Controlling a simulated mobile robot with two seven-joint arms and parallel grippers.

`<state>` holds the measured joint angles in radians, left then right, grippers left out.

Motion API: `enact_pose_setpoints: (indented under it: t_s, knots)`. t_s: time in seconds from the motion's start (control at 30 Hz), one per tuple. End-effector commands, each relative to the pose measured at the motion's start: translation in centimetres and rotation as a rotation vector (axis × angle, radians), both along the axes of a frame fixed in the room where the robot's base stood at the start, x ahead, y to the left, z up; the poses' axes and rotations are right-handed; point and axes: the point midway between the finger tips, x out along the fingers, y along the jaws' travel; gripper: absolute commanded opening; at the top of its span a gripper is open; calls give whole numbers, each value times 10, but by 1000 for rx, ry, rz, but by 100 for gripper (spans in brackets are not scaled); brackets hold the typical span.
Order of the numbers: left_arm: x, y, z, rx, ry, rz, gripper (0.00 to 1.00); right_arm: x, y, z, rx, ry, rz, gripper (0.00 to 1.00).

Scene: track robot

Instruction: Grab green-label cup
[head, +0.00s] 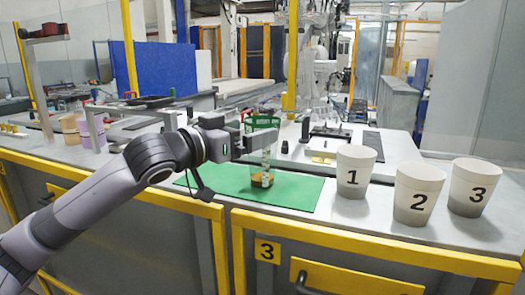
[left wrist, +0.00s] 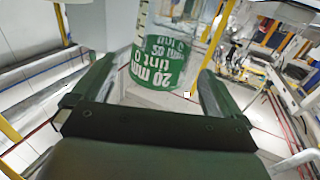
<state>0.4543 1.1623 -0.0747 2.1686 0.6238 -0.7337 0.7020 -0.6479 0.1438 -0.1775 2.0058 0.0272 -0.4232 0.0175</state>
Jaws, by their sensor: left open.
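A clear cup with a green label (head: 262,123) stands upright on the green mat (head: 302,193), with something brownish at its bottom. In the left wrist view the green-label cup (left wrist: 160,62) shows between the two fingers, its white print upside down. My left gripper (head: 256,144) reaches in from the left at the cup's upper part, and part of the cup is hidden behind it. The left gripper (left wrist: 150,88) is open, with a finger on each side of the cup. I cannot tell whether either finger touches it. My right gripper is in neither view.
White cups numbered 1 (head: 356,172), 2 (head: 417,196) and 3 (head: 474,190) stand right of the mat. Purple and tan containers (head: 84,130) and a grey frame stand at the left. Yellow rails edge the bench front. Bare mat lies right of the cup.

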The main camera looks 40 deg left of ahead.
Motion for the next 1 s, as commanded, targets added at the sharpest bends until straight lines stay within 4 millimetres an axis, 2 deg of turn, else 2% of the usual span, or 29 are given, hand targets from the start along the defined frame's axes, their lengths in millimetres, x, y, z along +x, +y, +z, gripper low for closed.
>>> enact_pose_setpoints:
  t_s: [0.13, 0.33, 0.7, 0.77, 0.9, 0.93, 1.0]
  knots:
    - [16, -3, 4, -3, -2, -1, 100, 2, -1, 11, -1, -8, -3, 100]
    - [39, -6, 2, -3, -2, -1, 100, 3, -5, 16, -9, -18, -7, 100]
    - [46, -7, 0, 1, 0, -2, 100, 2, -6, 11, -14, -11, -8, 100]
    - [46, -7, 0, 1, 0, -1, 84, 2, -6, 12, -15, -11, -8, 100]
    - [46, -7, 0, 1, 0, -1, 38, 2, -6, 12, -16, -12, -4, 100]
    - [46, -7, 0, 1, 0, -1, 30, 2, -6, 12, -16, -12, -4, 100]
    - [46, -7, 0, 1, -1, -1, 30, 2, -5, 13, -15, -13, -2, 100]
